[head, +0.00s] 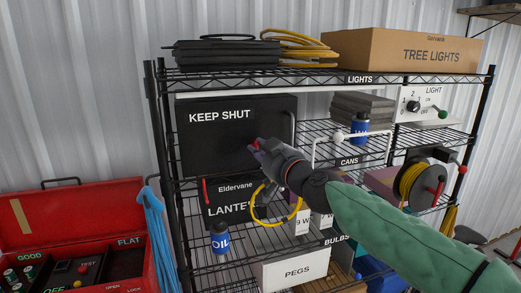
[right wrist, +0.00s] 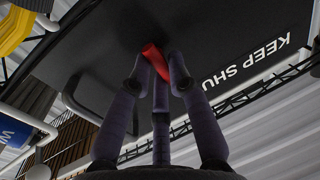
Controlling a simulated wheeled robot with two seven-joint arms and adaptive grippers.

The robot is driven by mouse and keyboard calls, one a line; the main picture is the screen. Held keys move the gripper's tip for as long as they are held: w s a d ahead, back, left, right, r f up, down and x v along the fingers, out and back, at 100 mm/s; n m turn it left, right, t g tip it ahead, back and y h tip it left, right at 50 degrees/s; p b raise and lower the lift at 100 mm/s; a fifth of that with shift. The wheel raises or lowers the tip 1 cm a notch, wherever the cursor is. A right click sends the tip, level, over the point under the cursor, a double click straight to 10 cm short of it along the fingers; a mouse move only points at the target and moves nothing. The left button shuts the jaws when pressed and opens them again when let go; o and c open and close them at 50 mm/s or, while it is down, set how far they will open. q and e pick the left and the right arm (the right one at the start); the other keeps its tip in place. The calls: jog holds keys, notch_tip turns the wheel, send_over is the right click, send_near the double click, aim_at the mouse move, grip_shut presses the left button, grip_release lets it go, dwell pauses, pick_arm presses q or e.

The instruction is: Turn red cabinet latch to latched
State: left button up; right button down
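The red cabinet latch (head: 255,144) is on the front of the black cabinet (head: 212,146) marked KEEP SHUT, near its lower right. In the head view my right gripper (head: 262,150) covers most of it. In the right wrist view the red latch (right wrist: 155,60) lies tilted between the dark fingertips of my right gripper (right wrist: 159,68). The fingers draw in close around it and look shut on it. The cabinet (right wrist: 205,55) door looks closed. My left gripper is not in view.
The cabinet stands on a wire shelf rack (head: 165,150). A black handle (right wrist: 85,95) is on the door beside the latch. A black lantern box (head: 232,208) and a blue oil bottle (head: 221,240) sit below. A red toolbox (head: 75,215) is at the left.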

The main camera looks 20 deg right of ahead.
jog(key=m+b, duration=0.3)
jog(key=b, duration=0.1)
jog(key=shift+d+f+m+t, duration=0.1)
jog(key=shift+f+m+t, duration=0.25)
jog(key=shift+m+t, duration=0.05)
jog(key=m+b, duration=0.1)
jog(key=m, duration=0.1)
jog(key=m+b, duration=0.2)
jog(key=m, duration=0.1)
jog(key=shift+f+t+h, duration=0.2)
jog(key=shift+t+h, duration=0.1)
jog(key=shift+t, duration=0.1)
jog(key=m, duration=0.2)
jog(key=m+h+b, duration=0.1)
jog(key=m, duration=0.2)
jog(key=shift+f+t+b, duration=0.2)
jog(key=shift+t+b, duration=0.1)
jog(key=m, duration=0.2)
jog(key=m+h, duration=0.1)
jog(key=m, duration=0.1)
jog(key=m+b, duration=0.1)
jog(key=m, duration=0.1)
jog(key=shift+w+a+f+h, duration=0.1)
jog(key=shift+a+f+h, duration=0.1)
jog(key=shift+a+h, duration=0.15)
jog(key=shift+m, duration=0.3)
jog(key=c, duration=1.1)
grip_release()
jog(key=shift+d, duration=0.1)
jog(key=shift+r, duration=0.15)
